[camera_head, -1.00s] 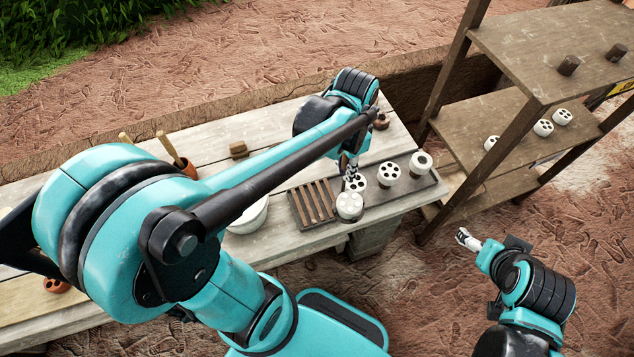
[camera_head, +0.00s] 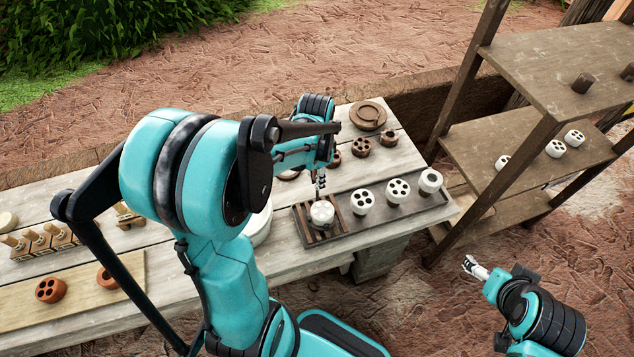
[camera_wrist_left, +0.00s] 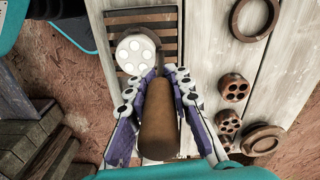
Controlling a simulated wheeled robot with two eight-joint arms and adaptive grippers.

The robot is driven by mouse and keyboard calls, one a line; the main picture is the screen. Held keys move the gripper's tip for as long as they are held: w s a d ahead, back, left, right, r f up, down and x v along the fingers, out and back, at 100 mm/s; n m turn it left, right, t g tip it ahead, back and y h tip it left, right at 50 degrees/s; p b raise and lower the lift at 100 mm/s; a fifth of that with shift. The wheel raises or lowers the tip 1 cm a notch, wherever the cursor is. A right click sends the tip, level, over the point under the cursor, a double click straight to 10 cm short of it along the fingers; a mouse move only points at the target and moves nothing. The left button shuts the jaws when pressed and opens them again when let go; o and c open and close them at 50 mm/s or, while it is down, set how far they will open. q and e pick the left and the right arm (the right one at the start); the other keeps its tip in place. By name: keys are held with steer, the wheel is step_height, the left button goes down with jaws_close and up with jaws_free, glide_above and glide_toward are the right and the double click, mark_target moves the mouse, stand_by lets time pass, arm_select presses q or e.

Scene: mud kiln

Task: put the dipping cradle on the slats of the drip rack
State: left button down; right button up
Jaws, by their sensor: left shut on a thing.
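My left gripper (camera_head: 320,182) is shut on the brown handle (camera_wrist_left: 158,118) of the dipping cradle. At the cradle's far end is a white holed piece (camera_wrist_left: 136,54), which also shows in the head view (camera_head: 321,213). It is over the dark slats of the drip rack (camera_head: 318,236); I cannot tell whether it touches them. The slats also show in the left wrist view (camera_wrist_left: 153,17). The handle and fingers hide part of the rack. My right gripper (camera_head: 472,265) is empty, fingers apart, off the table at the right.
Several white holed pieces, one of them here (camera_head: 363,201), stand on the dark tray right of the slats. A white bowl (camera_head: 258,228) is left of the rack. Brown holed pieces (camera_head: 361,147) stand behind. A wooden shelf (camera_head: 530,150) rises at the right.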

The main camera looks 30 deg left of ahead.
arm_select(q)
steer(key=shift+f, duration=0.45)
steer(key=shift+f, duration=0.15)
steer(key=c, duration=1.3)
jaws_free()
steer(key=shift+c, duration=0.2)
